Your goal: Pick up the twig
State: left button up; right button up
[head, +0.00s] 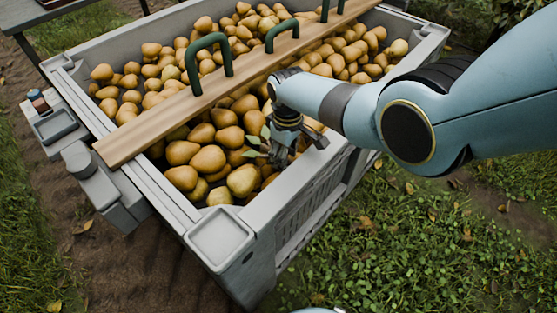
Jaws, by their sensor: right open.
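A twig with green leaves (254,153) lies on the pears in the near part of the large grey bin (277,203), close to its right wall. My right gripper (279,160) reaches down over the bin's near right side, just right of the leaves. Its jaws are open. The gripper hides part of the twig, and I cannot tell whether the fingers touch it. My left gripper is not in view.
A wooden plank (150,135) with several green handles lies across the bin. Yellow-brown pears (208,159) fill the bin on both sides of it. Small grey trays (57,125) hang outside on the left. Grass and leaves cover the ground at the right.

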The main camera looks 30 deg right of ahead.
grip_shut()
jog(key=shift+r, duration=0.15)
